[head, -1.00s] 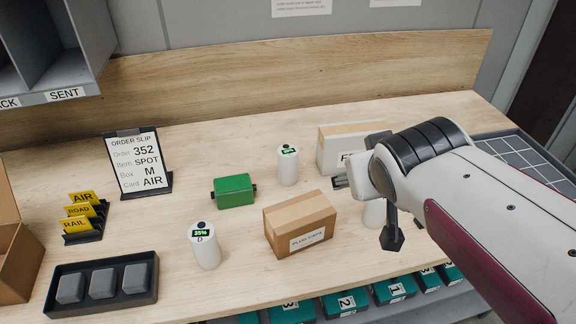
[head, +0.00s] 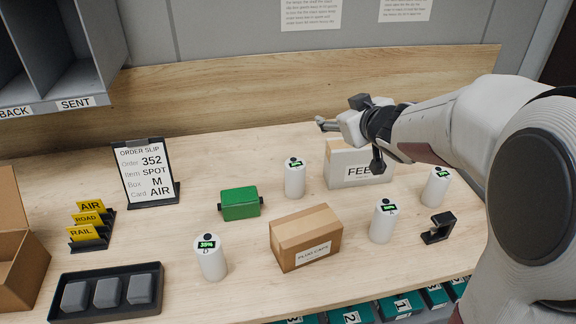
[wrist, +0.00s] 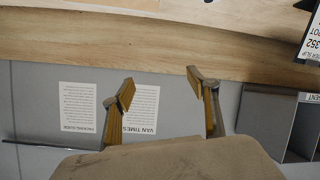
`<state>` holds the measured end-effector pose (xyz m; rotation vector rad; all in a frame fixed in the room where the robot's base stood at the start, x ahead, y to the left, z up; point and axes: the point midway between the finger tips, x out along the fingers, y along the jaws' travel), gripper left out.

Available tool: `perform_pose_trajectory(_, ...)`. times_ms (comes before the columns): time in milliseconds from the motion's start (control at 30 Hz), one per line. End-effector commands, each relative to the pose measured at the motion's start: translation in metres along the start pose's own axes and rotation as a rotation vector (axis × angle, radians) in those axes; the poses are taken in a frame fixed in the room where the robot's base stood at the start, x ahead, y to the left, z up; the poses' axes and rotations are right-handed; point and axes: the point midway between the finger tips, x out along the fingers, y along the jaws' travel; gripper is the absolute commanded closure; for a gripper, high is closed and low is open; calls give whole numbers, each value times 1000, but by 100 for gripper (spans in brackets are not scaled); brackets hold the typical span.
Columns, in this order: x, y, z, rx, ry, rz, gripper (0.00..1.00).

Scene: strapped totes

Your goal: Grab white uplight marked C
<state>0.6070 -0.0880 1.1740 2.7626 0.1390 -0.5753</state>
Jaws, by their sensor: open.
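Several white cylindrical uplights with small green displays stand upright on the bench in the head view. One is at front left (head: 211,260), one behind the brown carton (head: 295,182), one right of that carton (head: 383,224) and one at far right (head: 435,190). The front-left one carries a letter that looks like D. I cannot read a C on any of the others. My gripper (head: 326,125) is raised at the back of the bench, above the white FEE-labelled box. In the wrist view my gripper (wrist: 160,90) is open with nothing between its fingers.
The brown carton (head: 305,235), green case (head: 240,204) and white box (head: 358,170) stand among the uplights. A black bracket (head: 438,229) lies at right. A black tray of grey blocks (head: 106,292), card rack (head: 90,225) and order slip (head: 145,172) are at left.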

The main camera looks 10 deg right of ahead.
Motion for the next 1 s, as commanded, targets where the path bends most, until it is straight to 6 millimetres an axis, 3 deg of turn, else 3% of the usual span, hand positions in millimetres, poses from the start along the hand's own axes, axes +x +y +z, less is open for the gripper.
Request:
perform_pose_trajectory(200, 36, -17, 10, -15, 54, -140, 41)
perform_pose_trajectory(500, 68, -52, 40, 0, 102, -378, 41)
perform_pose_trajectory(733, 75, -76, 64, 32, 115, -541, 41)
perform_pose_trajectory(1000, 74, -85, 73, 46, 118, -602, 41)
